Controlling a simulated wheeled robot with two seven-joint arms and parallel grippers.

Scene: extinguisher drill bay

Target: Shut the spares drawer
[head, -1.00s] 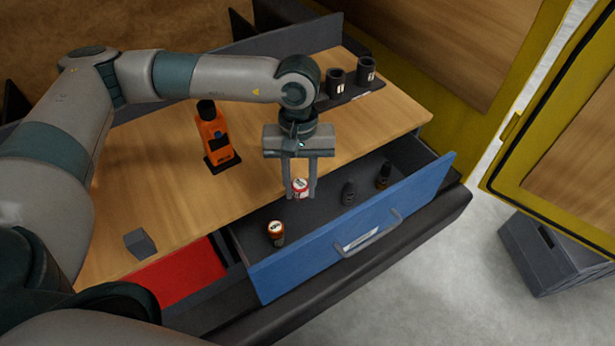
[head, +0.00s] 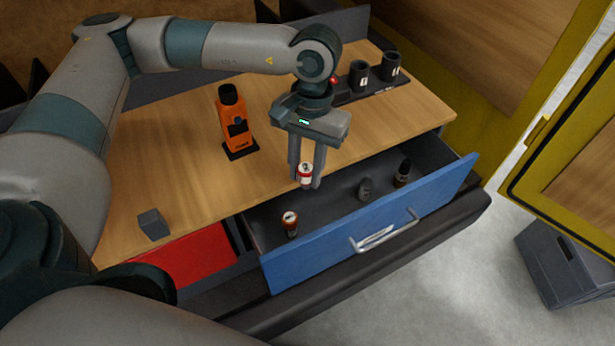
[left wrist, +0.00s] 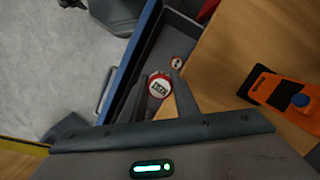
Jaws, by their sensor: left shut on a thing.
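The spares drawer (head: 375,222) has a blue front with a pale bar handle (head: 384,233) and stands pulled out from the wooden bench. Inside it are a small orange-brown item with a pale top (head: 290,224) and two dark items (head: 366,188) and (head: 402,172). My left gripper (head: 305,182) is shut on a red and white cylinder (head: 305,173), above the open drawer near the bench edge. The cylinder also shows between the fingers in the left wrist view (left wrist: 159,87). The blue drawer front shows at the left there (left wrist: 128,62). My right gripper is not in view.
An orange device (head: 233,122) stands on the bench (head: 180,170). A grey block (head: 153,224) lies near the front edge. Dark cups (head: 390,68) stand at the back right. A red drawer or tray (head: 190,258) is left of the blue drawer. A grey crate (head: 562,262) is on the floor.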

